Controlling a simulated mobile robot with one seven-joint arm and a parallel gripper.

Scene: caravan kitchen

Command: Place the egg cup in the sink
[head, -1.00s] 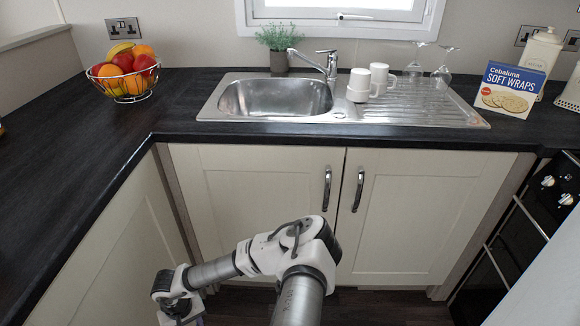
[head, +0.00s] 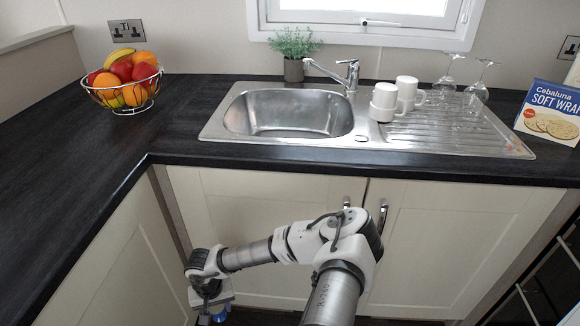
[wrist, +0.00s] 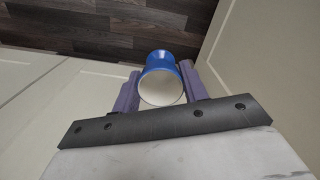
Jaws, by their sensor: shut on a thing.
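My gripper (wrist: 160,90) is shut on the egg cup (wrist: 161,87), which is blue outside and pale inside. The cup sits between the two purple fingers in the wrist view. In the head view my gripper (head: 212,310) hangs low at the bottom, in front of the cabinet doors and below the counter; a bit of blue shows at its tip. The sink (head: 232,100) is a steel basin set in the counter, up and to the right of my gripper. Its basin looks empty.
White mugs (head: 384,103) and upturned glasses (head: 477,93) stand on the drainer right of the basin. A tap (head: 352,75) and a potted plant (head: 294,68) stand behind it. A fruit bowl (head: 124,92) is at left. The counter's front edge (head: 270,163) lies above my gripper.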

